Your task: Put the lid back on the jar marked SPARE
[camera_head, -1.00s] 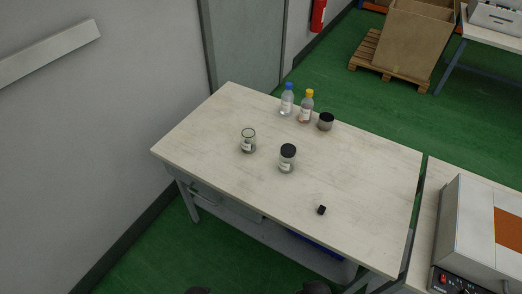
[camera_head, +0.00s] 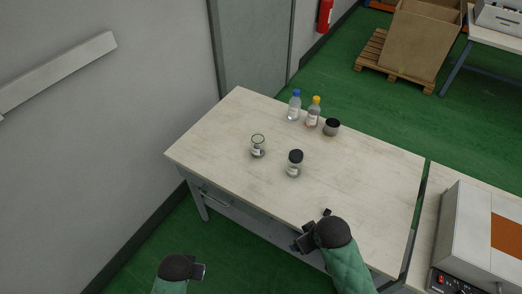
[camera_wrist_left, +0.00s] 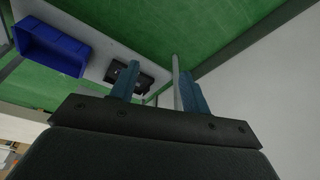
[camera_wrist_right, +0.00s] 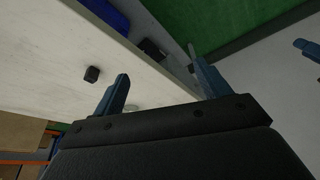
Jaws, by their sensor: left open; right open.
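An open glass jar (camera_head: 258,149) with a pale label stands on the table. A taller glass jar (camera_head: 295,165) with a black lid stands to its right. A squat jar-like container (camera_head: 331,128) with a dark top is farther back; I cannot tell whether its top is a lid. The labels are too small to read, so I cannot tell which jar is SPARE. My right gripper (camera_head: 303,242) is open and empty at the table's front edge, also in the right wrist view (camera_wrist_right: 160,82). My left gripper (camera_head: 199,271) is open and empty in front of the table (camera_wrist_left: 158,82).
A small black block (camera_head: 327,212) lies near the table's (camera_head: 225,130) front edge, just behind my right gripper. A blue-capped bottle (camera_head: 294,108) and an orange-capped bottle (camera_head: 313,114) stand at the back. A grey instrument (camera_head: 482,225) occupies the adjoining right bench. The table's left part is clear.

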